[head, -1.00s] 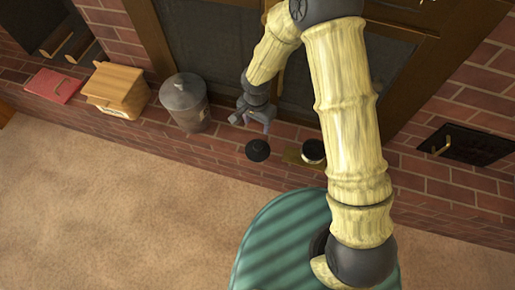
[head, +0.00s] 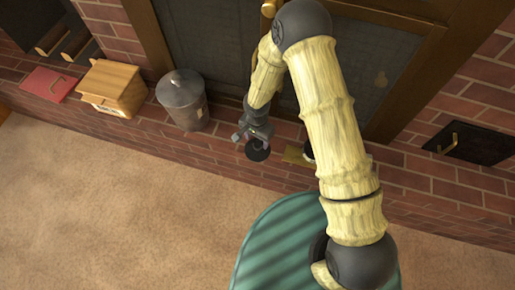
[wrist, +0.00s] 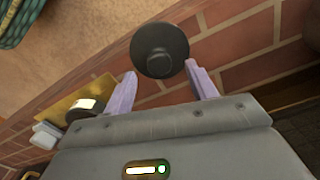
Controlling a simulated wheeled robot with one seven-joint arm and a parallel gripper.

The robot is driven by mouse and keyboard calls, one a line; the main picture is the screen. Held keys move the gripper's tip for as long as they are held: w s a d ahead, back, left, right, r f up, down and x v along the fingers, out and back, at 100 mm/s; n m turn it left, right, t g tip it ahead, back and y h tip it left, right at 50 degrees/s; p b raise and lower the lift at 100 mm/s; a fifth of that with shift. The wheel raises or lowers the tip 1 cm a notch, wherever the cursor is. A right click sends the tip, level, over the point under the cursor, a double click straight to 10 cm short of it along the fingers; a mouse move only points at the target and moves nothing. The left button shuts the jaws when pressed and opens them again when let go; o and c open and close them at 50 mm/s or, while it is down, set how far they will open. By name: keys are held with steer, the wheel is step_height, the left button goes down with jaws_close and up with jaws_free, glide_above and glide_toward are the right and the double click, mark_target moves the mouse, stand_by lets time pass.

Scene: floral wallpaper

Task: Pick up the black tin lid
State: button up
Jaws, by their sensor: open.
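The black tin lid (head: 256,150) is a small round dark disc with a raised knob, lying on the brick ledge. It also shows in the wrist view (wrist: 159,48), just beyond and between the fingertips. My gripper (head: 255,137) is open above the lid, its fingers partly over it in the head view. In the wrist view the two pale purple fingers of my gripper (wrist: 162,88) stand apart on either side of the lid's near edge. Nothing is between them that I can see as held.
A brass-coloured plate (wrist: 75,112) with a dark round item (wrist: 88,106) lies close to the left finger in the wrist view. A grey lidded canister (head: 183,100), a wooden box (head: 114,88) and a red board (head: 49,84) stand left along the ledge (head: 225,148).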

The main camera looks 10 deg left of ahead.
mark_target(257, 144)
steer(key=shift+f, duration=0.1)
step_height(257, 144, down, 5)
steer(key=shift+w+d+f+b, duration=0.1)
steer(key=shift+b, duration=1)
steer(key=shift+c, duration=0.5)
steer(key=c, duration=1)
